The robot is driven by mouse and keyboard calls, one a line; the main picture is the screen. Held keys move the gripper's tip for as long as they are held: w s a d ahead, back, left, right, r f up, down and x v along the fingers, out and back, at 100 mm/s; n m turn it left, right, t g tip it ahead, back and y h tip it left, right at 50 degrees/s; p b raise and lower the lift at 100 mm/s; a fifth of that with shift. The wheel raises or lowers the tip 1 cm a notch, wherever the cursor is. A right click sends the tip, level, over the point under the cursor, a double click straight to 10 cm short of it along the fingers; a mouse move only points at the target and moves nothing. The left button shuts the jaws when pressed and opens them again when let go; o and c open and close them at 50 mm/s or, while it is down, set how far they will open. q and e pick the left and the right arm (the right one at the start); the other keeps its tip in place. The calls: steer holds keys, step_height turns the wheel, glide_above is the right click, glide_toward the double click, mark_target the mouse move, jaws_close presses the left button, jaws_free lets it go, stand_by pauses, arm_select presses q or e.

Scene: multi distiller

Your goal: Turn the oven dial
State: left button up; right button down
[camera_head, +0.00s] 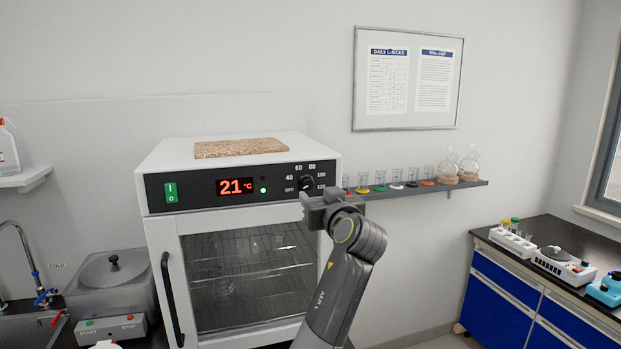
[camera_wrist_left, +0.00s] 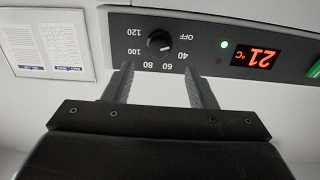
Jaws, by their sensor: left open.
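The oven (camera_head: 160,240) is a white box with a glass door that is shut. Its black panel shows a red 21 °C display (camera_head: 236,187) and a lit green light. The black dial (camera_head: 307,183) is at the panel's right, ringed by OFF and numbers from 40 to 120. The dial shows upside down in the left wrist view (camera_wrist_left: 159,43); its exact setting is hard to read. My left gripper (camera_wrist_left: 160,88) is open, its two fingers apart on either side below the dial, not touching it. In the head view the left gripper (camera_head: 306,203) is just in front of the panel.
A brown board (camera_head: 240,148) lies on the oven top. A wall shelf (camera_head: 430,189) with glassware is close to the oven's right. A lidded metal bath (camera_head: 110,283) stands at left. A blue-fronted bench (camera_head: 510,290) is at right.

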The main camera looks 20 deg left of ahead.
mark_target(309, 186)
arm_select(q)
steer(key=p+x, duration=0.2)
steer(key=x, duration=0.3)
steer(key=shift+w+a+r, duration=0.1)
steer(key=shift+w+a, duration=0.05)
steer(key=shift+w, duration=0.15)
steer(key=shift+w+a, duration=0.4)
steer(key=shift+w, duration=0.15)
steer(key=c, duration=1)
steer(key=shift+o, duration=0.2)
